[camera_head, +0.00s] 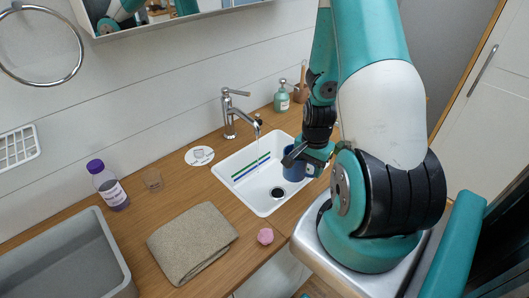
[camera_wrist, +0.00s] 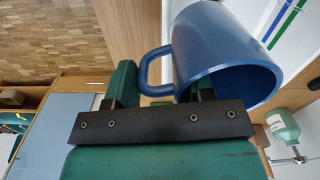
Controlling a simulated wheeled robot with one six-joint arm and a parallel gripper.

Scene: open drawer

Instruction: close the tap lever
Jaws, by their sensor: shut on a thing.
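The chrome tap (camera_head: 230,112) stands behind the sink, with a flat lever (camera_head: 236,92) on top pointing right. A thin pale line below its spout may be water; I cannot tell surely. My gripper (camera_head: 303,155) is over the right side of the sink, apart from the tap and to its right. It is shut on the handle of a blue mug (camera_head: 292,172). In the wrist view, the mug (camera_wrist: 225,60) is tilted, its opening facing the camera, and its handle is at my gripper (camera_wrist: 155,88). The tap lever is not clear in the wrist view.
The white sink (camera_head: 236,190) has green and blue strips in it. A green soap bottle (camera_head: 281,100) stands behind it. A folded towel (camera_head: 192,243), pink soap (camera_head: 265,236), a purple-capped bottle (camera_head: 108,186) and a small glass (camera_head: 153,180) are on the wooden counter. A grey basin (camera_head: 112,245) is at left.

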